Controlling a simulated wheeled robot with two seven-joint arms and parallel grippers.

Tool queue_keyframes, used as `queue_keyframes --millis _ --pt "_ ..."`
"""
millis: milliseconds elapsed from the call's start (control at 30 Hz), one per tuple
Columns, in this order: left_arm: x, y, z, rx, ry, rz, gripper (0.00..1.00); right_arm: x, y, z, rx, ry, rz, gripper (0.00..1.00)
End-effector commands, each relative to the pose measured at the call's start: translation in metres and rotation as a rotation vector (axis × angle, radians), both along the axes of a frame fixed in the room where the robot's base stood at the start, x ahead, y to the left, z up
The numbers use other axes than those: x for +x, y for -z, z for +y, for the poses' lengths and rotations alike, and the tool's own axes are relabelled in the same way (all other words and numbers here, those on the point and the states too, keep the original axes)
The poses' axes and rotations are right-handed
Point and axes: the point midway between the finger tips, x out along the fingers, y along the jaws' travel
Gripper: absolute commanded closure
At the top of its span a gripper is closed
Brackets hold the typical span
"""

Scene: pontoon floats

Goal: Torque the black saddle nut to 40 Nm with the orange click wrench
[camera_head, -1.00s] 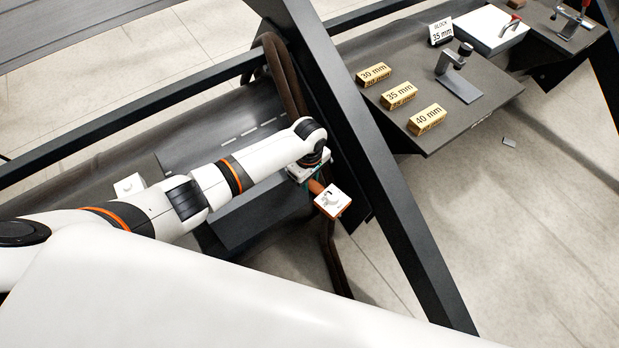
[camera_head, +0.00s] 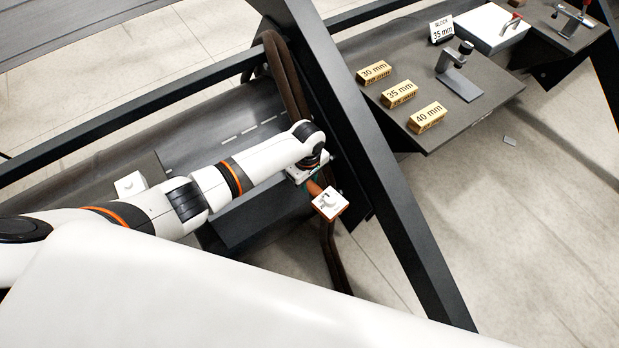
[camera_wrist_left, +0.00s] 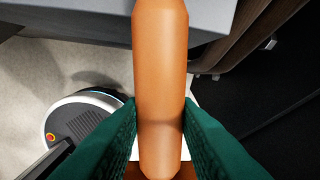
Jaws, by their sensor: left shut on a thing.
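My left gripper (camera_wrist_left: 158,140) has green fingers closed on the orange handle (camera_wrist_left: 160,70) of the click wrench, one finger on each side. The handle runs up and down the left wrist view. In the head view the left gripper (camera_head: 308,176) is small and partly hidden by its wrist, and a short orange piece of the wrench (camera_head: 315,187) shows below it. The wrench's working end cannot be made out. I cannot pick out the black saddle nut in either view. My right gripper is not in view.
A white square plate with orange sides (camera_head: 330,203) is close beside the left gripper. A thick black slanted beam (camera_head: 385,190) stands just right of it. Dark hoses (camera_head: 285,75) hang behind. A dark shelf (camera_head: 475,112) holds labelled yellow blocks (camera_head: 399,94) and a metal stand (camera_head: 458,75).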

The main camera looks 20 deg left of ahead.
Motion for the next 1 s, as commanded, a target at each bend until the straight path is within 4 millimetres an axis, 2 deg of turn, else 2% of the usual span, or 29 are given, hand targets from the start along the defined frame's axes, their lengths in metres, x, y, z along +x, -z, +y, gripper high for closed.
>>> queue_keyframes --millis 233,667,1000 --pt "-0.004 -0.003 0.003 -0.001 0.041 -0.002 1.0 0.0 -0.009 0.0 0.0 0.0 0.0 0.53" --pt "-0.006 -0.001 0.004 -0.001 0.053 -0.002 1.0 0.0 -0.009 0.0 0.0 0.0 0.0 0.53" --pt "-0.012 -0.003 0.008 -0.001 0.097 -0.002 1.0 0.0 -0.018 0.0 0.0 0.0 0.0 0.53"
